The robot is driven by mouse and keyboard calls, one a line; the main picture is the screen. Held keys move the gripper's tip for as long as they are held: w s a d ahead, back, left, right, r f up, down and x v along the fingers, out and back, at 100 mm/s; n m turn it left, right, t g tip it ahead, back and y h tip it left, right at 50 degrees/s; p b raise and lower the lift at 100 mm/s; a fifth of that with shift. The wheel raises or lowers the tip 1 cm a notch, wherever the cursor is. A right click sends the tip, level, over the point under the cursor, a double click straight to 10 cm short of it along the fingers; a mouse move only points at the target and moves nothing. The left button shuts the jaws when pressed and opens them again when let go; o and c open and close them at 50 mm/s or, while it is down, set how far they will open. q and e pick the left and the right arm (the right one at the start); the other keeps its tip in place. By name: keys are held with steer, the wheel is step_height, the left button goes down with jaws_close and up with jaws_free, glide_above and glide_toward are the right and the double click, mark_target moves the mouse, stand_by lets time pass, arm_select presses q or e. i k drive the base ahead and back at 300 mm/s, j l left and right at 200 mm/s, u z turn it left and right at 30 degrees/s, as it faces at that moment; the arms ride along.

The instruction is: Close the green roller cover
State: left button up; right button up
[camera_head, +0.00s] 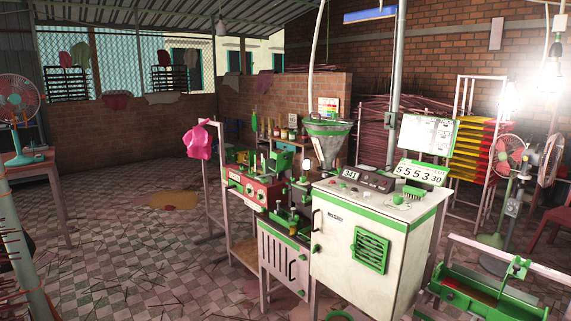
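The extruder machine (372,240) stands right of centre, with a white cabinet, green trim and a metal hopper (328,139) on top. A raised green part (284,162) shows behind the red control box (254,190), small and partly hidden. A long green trough (484,297) with a reddish roller-like bar lies at the lower right, cut off by the frame edge. I cannot tell for sure which of these green parts is the roller cover, or whether it is open. Neither of my grippers is in view.
A pink cloth (199,142) hangs on a post left of the machine. The checkered floor (130,230) on the left is mostly free, with scattered sticks. Fans (509,152) and a rack of yellow and red trays (476,146) stand at the right.

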mark_target(284, 161)
steer(key=i+j, duration=0.15)
steer(key=i, duration=0.25)
steer(key=i+j, duration=0.1)
steer(key=i, duration=0.35)
steer(key=i+j+z, duration=0.1)
steer(key=i, duration=0.3)
steer(key=i+j, duration=0.25)
steer(key=i, duration=0.15)
